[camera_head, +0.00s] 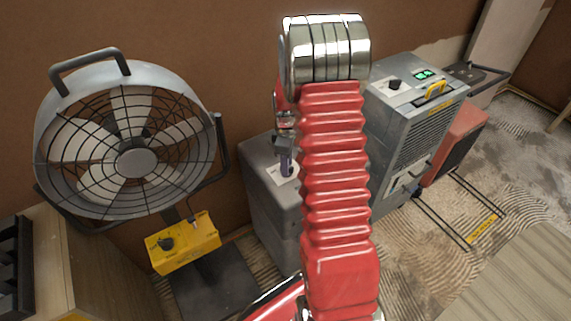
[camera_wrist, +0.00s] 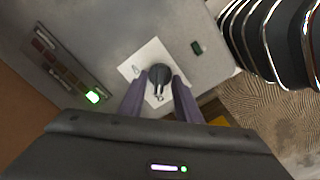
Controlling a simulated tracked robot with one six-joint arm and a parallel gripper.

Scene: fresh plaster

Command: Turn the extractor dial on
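A grey box-shaped machine (camera_head: 262,190) stands in the middle of the head view, partly hidden behind my red arm. On its top is a white label plate (camera_wrist: 136,68), and in the wrist view a black round dial (camera_wrist: 160,74) with a pale mark sits on that plate. My gripper (camera_wrist: 161,78) is over the dial, its two purple-grey fingers apart on either side of it. I cannot tell whether they touch the dial. In the head view my gripper (camera_head: 286,163) points down at the plate, and the dial is hidden there.
A large fan (camera_head: 133,160) with a yellow control box (camera_head: 183,243) stands at left. A second grey machine (camera_head: 415,115) with its own knob and green display stands at right, near a red unit (camera_head: 460,140). A green light (camera_wrist: 93,96) glows beside dark slots.

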